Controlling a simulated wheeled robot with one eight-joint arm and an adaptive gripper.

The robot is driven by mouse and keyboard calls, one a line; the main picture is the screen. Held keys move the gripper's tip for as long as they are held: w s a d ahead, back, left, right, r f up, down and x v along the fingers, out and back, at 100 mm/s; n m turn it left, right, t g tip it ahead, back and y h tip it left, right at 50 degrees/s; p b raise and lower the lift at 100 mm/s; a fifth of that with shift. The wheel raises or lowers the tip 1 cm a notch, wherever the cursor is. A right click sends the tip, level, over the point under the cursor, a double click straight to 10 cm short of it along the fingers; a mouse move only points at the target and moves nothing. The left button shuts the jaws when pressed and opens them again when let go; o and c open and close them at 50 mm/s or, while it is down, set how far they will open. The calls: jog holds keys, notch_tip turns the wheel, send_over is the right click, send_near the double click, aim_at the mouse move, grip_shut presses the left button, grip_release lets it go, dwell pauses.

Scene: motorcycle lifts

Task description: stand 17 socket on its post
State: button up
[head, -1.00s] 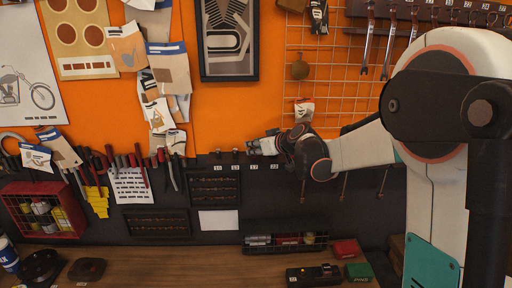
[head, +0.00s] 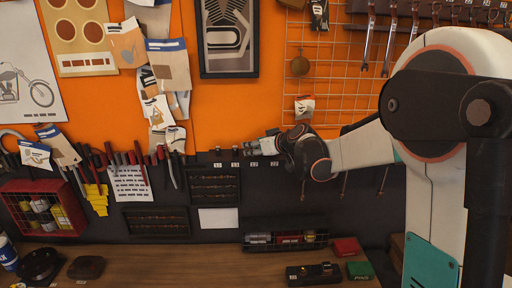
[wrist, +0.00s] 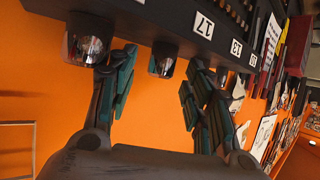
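My gripper (head: 250,147) is at the ledge of labelled sockets on the back wall, pointing left in the head view. In the wrist view the ledge is upside down, and my gripper (wrist: 160,65) has its two fingers apart. A dark, shiny socket (wrist: 163,60) is between them, with orange wall visible on both sides of it. By the label order it looks like the 17 socket. It sits against the ledge (wrist: 168,12), near the 17 label (wrist: 203,25). Its post is hidden. In the head view the fingers hide this socket above the 17 label (head: 254,164).
Another socket (wrist: 88,38) is close beside the left finger in the wrist view. A further socket (wrist: 220,75) is just beyond the right finger. A wire grid (head: 345,85) hangs behind my arm. The workbench (head: 190,262) below has clear room.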

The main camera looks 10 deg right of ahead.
jog(key=shift+s, duration=0.1)
jog(key=v, duration=1.2)
jog(key=s+a+f+m+g+b, duration=0.1)
jog(key=s+a+f+b, duration=0.3)
jog(key=s+f+b, duration=0.25)
jog(key=s+a+f+g+b, duration=0.2)
jog(key=s+a+f+b, duration=0.1)
jog(key=s+f+b, duration=0.35)
jog(key=s+d+f+m+h+b, duration=0.1)
jog(key=s+f+h+b, duration=0.1)
jog(key=s+f+b, duration=0.6)
jog(key=s+d+f+m+g+h+b, duration=0.1)
jog(key=s+f+m+h+b, duration=0.1)
jog(key=s+f+b, duration=0.6)
jog(key=s+f, duration=0.4)
jog(key=f, duration=0.5)
jog(key=shift+d+f+g+h, duration=0.2)
jog(key=shift+f+g+h, duration=0.1)
jog(key=shift+f+h, duration=0.1)
